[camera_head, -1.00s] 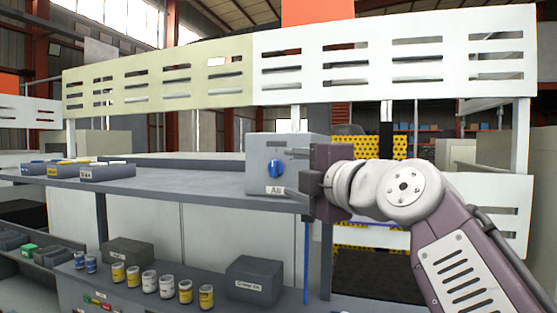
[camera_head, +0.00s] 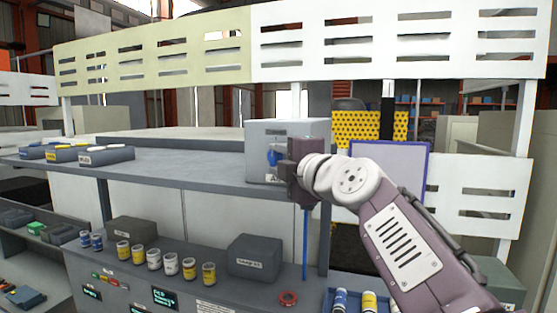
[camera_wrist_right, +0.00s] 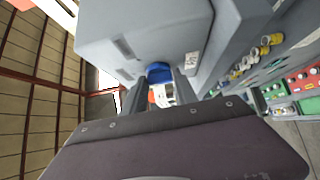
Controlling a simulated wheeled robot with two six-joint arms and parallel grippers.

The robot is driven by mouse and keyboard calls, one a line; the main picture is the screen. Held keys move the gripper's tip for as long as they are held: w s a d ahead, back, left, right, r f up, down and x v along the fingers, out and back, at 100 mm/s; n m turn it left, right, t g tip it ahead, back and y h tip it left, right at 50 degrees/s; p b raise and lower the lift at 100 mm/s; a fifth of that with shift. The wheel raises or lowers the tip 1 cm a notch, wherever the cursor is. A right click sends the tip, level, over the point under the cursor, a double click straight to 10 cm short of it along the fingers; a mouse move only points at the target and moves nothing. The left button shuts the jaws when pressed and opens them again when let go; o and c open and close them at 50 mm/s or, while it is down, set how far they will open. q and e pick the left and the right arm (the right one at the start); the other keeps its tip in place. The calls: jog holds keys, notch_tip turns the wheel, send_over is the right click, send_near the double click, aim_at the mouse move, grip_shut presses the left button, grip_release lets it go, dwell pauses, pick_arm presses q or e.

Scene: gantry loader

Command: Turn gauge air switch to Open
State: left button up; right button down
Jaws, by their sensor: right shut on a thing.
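The gauge air switch is a blue knob (camera_head: 273,156) on the front of a grey box (camera_head: 262,133), above a partly hidden label reading "Ai". The knob also shows in the right wrist view (camera_wrist_right: 159,70), between the fingertips. My right gripper (camera_head: 281,158) reaches to it from the right and is shut on it. In the right wrist view my right gripper (camera_wrist_right: 160,82) has one finger on each side of the knob. The gripper hides part of the knob in the head view, so its exact setting is hard to read. My left gripper is not in view.
The box stands at the right end of a grey shelf (camera_head: 190,172). Small bins (camera_head: 105,155) sit at the shelf's left. Below are several cans (camera_head: 154,259), a dark box (camera_head: 252,257) and a red ring (camera_head: 288,298). A slotted white panel (camera_head: 400,45) runs above.

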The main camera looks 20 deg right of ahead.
jog(key=m+t+b, duration=0.1)
jog(key=b, duration=0.3)
jog(key=f+m+t+b, duration=0.1)
jog(key=m+b, duration=0.1)
jog(key=b, duration=0.3)
jog(key=m+t+b, duration=0.1)
jog(key=t+b, duration=0.1)
jog(key=b, duration=0.2)
jog(key=shift+a+f+m+h+b, duration=0.15)
jog(key=shift+f+m+h+b, duration=0.15)
jog(key=shift+m+h+b, duration=0.1)
jog(key=shift+m+t+b, duration=0.3)
jog(key=shift+m+b, duration=0.05)
jog(key=shift+m, duration=0.15)
jog(key=shift+w+r+m+t+h, duration=0.1)
jog(key=shift+r+m+t+h, duration=0.15)
jog(key=shift+m+t, duration=0.2)
jog(key=shift+a+r+m+t+h+p, duration=0.2)
jog(key=shift+m+t+h+p, duration=0.35)
jog(key=shift+m+p, duration=0.45)
jog(key=shift+f+m+t+h, duration=0.15)
jog(key=shift+m+t+h, duration=0.15)
jog(key=shift+m+h, duration=0.7)
jog(key=shift+f+m+t+h, duration=0.1)
jog(key=shift+m+t+h, duration=0.2)
jog(key=shift+m+h, duration=0.95)
jog(key=shift+m, duration=0.5)
